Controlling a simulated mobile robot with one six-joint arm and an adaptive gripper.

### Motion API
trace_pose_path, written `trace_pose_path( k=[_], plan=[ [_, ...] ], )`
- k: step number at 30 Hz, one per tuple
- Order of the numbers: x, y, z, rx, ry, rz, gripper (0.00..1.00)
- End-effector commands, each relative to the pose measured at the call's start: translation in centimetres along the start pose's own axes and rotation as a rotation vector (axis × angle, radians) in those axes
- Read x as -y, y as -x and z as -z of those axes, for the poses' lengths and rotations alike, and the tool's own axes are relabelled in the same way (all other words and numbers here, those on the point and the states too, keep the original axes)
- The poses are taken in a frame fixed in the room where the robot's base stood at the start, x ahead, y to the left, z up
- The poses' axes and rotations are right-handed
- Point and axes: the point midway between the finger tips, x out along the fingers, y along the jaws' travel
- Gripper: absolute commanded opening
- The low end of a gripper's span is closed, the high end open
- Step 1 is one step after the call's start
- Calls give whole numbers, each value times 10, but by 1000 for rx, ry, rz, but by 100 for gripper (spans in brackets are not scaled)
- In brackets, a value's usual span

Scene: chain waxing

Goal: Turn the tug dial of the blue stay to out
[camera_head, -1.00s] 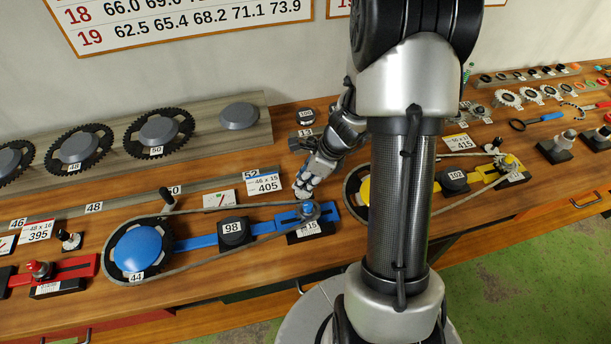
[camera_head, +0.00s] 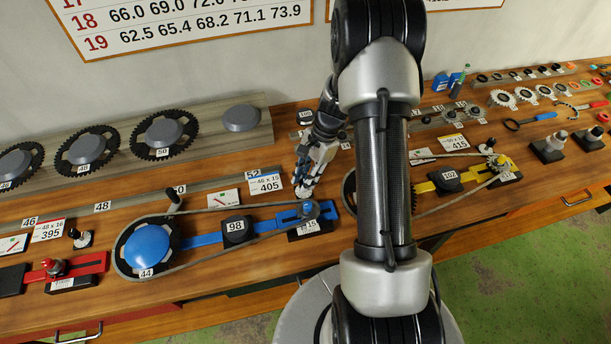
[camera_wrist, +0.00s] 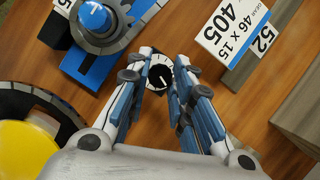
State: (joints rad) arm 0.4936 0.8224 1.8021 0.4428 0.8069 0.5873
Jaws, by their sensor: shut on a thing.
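The blue stay is a blue bar (camera_head: 207,240) on the bench, with a blue disc (camera_head: 147,247) at its left and a chain looped round it. Its right end with a cog and blue cap shows at the top left of the wrist view (camera_wrist: 95,18). The tug dial (camera_wrist: 153,72), a small white face with ticks and a dark knob, lies just beside that end. My gripper (camera_wrist: 164,72) is over the dial, its fingers closed on either side of the knob; it shows in the head view (camera_head: 304,191). The dial's lettering is too small to read.
A white card marked 405 (camera_head: 265,183) stands close behind my gripper. A yellow stay (camera_head: 476,172) with its own chain lies to the right, partly behind my arm. A red stay (camera_head: 85,264) lies at the left. Large chainrings stand along the back.

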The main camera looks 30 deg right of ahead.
Motion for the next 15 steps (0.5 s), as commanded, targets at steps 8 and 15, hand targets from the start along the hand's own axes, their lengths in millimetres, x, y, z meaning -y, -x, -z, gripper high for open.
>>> trace_pose_path(
  k=[8, 15],
  plan=[
    [2, 0, 0, 0, 199, -82, 0],
    [2, 0, 0, 0, 305, -126, 0]
  ],
)
